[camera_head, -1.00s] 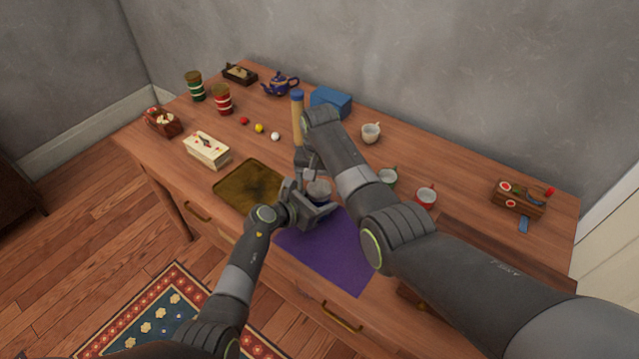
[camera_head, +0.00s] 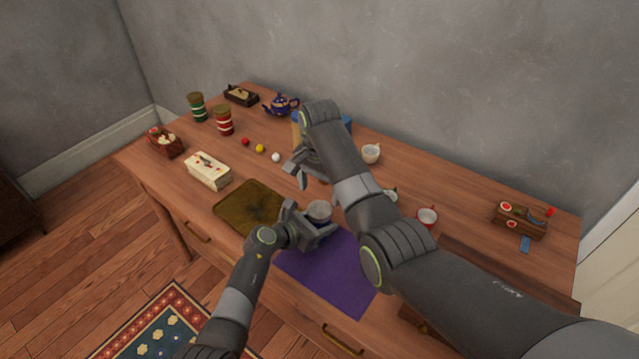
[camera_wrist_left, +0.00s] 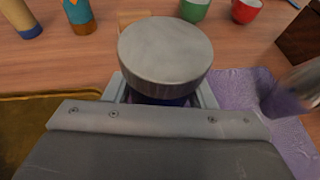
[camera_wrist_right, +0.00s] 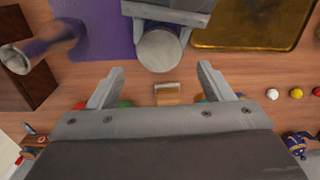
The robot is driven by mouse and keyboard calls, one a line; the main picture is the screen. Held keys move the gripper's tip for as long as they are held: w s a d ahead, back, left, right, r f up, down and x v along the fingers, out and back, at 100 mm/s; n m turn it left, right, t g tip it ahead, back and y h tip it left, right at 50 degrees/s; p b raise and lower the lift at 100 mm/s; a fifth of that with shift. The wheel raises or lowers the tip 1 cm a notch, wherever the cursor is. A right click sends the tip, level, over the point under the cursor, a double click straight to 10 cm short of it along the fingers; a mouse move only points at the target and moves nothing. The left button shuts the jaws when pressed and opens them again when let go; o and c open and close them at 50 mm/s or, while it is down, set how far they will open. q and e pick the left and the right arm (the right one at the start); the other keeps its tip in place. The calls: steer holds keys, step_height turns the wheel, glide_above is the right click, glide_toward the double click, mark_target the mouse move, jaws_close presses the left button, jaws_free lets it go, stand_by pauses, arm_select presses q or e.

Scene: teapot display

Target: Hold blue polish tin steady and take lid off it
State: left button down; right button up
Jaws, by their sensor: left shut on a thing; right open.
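The blue polish tin (camera_wrist_left: 165,99) stands upright in my left gripper (camera_head: 318,222), whose jaws are shut around its body. Its round silver-grey lid (camera_wrist_left: 165,50) sits on top and covers most of the tin from above. The lid also shows in the head view (camera_head: 319,209) and the right wrist view (camera_wrist_right: 159,49). My right gripper (camera_head: 297,172) is open and empty, apart from the tin, on its far side toward the back of the table. Its two spread fingers (camera_wrist_right: 160,78) show in the right wrist view with nothing between them.
A purple mat (camera_head: 335,275) and a dark gold tray (camera_head: 245,203) lie near the tin. Cups (camera_head: 371,153), small balls (camera_head: 260,148) and a teapot (camera_head: 281,105) stand behind. A blurred purple-and-grey thing (camera_wrist_right: 40,45), which I cannot identify, shows beside the mat.

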mark_target(320, 209)
steer(key=m, duration=0.1)
steer(key=r+m, duration=0.1)
steer(key=m, duration=0.2)
steer(key=shift+r+m, duration=0.3)
steer(key=shift+m, duration=0.1)
steer(key=shift+f, duration=4)
steer(key=c, duration=1)
steer(key=n, duration=0.9)
steer(key=shift+r+n, duration=0.1)
steer(key=shift+n, duration=0.3)
